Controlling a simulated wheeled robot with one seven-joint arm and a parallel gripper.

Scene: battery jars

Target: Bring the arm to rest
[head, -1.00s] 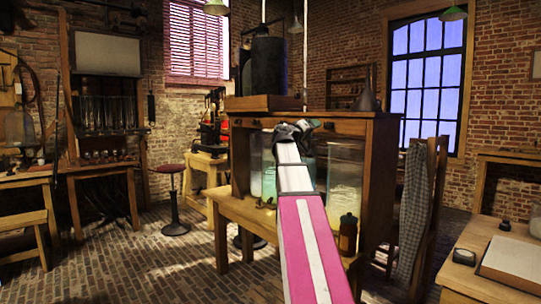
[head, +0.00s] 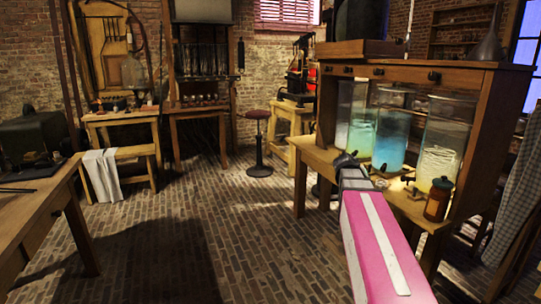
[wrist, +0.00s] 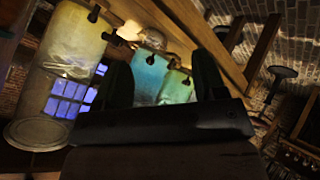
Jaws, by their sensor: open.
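My arm, pink with a white stripe, reaches up from the bottom right of the head view. My gripper (head: 346,160) is at its far end, in front of the cabinet with the glass jars. In the wrist view the two dark fingers of my gripper (wrist: 165,85) stand apart with nothing between them. Beyond them show a blue jar (wrist: 149,75), a yellowish jar (wrist: 76,38) and a greenish jar (wrist: 176,86). In the head view the blue jar (head: 392,133) stands between other jars.
The wooden cabinet (head: 420,74) with its bench stands at right, close to my gripper. A small brown bottle (head: 438,200) is on the bench's front. A stool (head: 259,145) stands behind. A table (head: 40,205) is at left. The brick floor (head: 185,235) between is clear.

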